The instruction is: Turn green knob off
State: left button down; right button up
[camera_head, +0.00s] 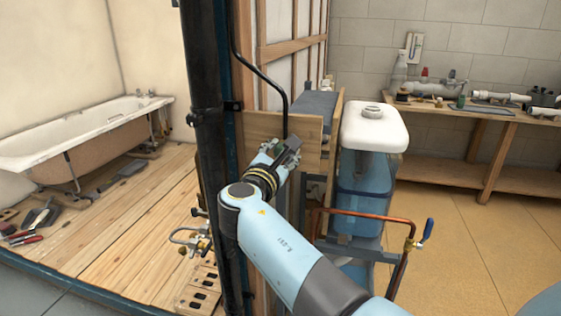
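No green knob shows clearly. A small dark green patch lies at the gripper's fingers, too small to tell whether it is a knob or part of the gripper. My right gripper (289,149) is at the end of the light-blue arm that rises from the bottom, right of centre. It is in front of a wooden board (308,128), below the end of a thin black pipe (285,105). Its fingers are small and seen from behind, so I cannot tell whether they are open or touch anything. My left gripper is not in view.
A dark post (207,100) stands just left of the arm. A blue tank with a white lid (374,127) stands right of the gripper. A copper pipe (365,216) with a blue-handled valve (427,231) is in front. A bathtub (85,130) and a workbench (500,115) stand behind.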

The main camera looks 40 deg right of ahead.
jog(key=shift+f+m+b, duration=0.1)
jog(key=shift+m+b, duration=0.7)
jog(key=shift+m, duration=0.3)
